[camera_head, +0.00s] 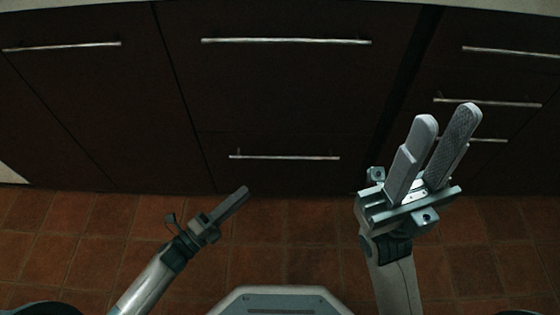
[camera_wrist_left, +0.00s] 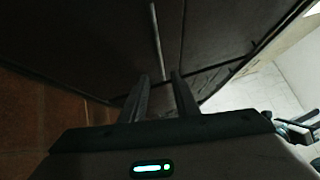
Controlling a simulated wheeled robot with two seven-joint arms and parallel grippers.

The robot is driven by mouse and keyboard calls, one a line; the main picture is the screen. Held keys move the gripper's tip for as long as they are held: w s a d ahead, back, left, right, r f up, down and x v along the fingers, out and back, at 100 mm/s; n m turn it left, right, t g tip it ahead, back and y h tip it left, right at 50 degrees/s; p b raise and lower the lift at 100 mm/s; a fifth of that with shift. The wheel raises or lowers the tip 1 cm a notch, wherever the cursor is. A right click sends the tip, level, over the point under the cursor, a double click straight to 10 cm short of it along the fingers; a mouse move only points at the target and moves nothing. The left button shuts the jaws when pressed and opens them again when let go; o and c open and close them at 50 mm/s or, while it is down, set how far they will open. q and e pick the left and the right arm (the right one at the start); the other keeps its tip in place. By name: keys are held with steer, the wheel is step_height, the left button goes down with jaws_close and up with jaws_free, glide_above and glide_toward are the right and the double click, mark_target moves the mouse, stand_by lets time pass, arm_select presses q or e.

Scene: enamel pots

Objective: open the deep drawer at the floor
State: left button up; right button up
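The low drawer (camera_head: 270,178) in the middle cabinet column has a dark brown front just above the floor and looks shut. Its bar handle (camera_head: 285,157) runs level across the front. My left gripper (camera_head: 244,191) is below the handle's left end in the head view, apart from it. In the left wrist view, its two fingers (camera_wrist_left: 161,97) stand apart with nothing between them, and a bar handle (camera_wrist_left: 157,42) lies ahead of them. My right gripper (camera_head: 446,118) is open and empty, raised in front of the right-hand drawers.
A larger front with a long handle (camera_head: 286,41) is above the low drawer. A left cabinet has its own handle (camera_head: 62,46). Several drawers with bar handles (camera_head: 487,102) are at the right, partly behind my right gripper. The tiled floor (camera_head: 290,225) is clear.

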arm_select(q)
steer(key=b+x, duration=0.2)
steer(key=x, duration=1.3)
steer(key=shift+w+d, duration=0.2)
steer(key=shift+w, duration=0.05)
steer(key=shift+r, duration=0.1)
steer(key=shift+c, duration=0.7)
jaws_close()
